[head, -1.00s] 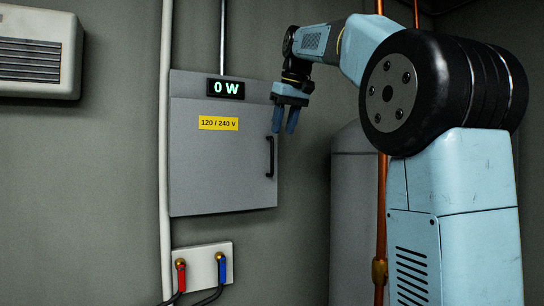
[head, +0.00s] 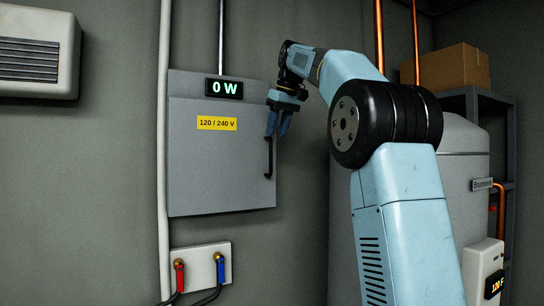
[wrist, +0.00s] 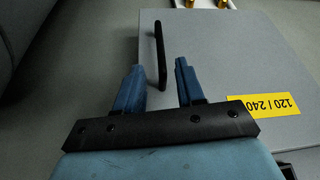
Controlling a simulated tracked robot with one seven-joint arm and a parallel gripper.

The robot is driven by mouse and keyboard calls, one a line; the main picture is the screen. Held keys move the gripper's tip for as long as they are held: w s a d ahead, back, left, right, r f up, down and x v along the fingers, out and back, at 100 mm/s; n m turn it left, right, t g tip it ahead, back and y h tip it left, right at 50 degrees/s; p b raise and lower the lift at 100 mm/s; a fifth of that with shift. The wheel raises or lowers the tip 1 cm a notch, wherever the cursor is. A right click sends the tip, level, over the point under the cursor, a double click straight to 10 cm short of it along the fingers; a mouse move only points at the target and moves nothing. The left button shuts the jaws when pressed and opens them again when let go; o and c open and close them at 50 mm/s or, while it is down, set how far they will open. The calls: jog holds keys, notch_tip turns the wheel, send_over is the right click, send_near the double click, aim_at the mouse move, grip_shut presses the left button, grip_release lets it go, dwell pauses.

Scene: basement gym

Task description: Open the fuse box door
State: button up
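The grey fuse box door (head: 215,170) is shut on the wall, with a yellow 120 / 240 V label (head: 217,123). Its black bar handle (head: 268,158) stands upright near the door's right edge. My gripper (head: 277,132) is at the top right of the door, by the upper end of the handle. In the wrist view, my gripper (wrist: 158,78) is open, with its blue fingers apart and nothing held. The handle (wrist: 160,52) shows ahead, its near end lying between the two fingertips in the picture. I cannot tell whether a finger touches it.
A 0 W display (head: 225,88) sits above the door. A vertical pipe (head: 164,150) runs along the box's left side. Below is a plate with red and blue connectors (head: 200,268). A grey tank (head: 460,150) and a shelf with a cardboard box (head: 455,68) stand at right.

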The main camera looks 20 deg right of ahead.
send_over(271, 171)
jog(key=f, duration=0.8)
jog(key=shift+w+f, duration=0.3)
jog(key=shift+w, duration=0.1)
jog(key=shift+c, duration=0.2)
grip_shut()
jog(key=shift+d, duration=0.1)
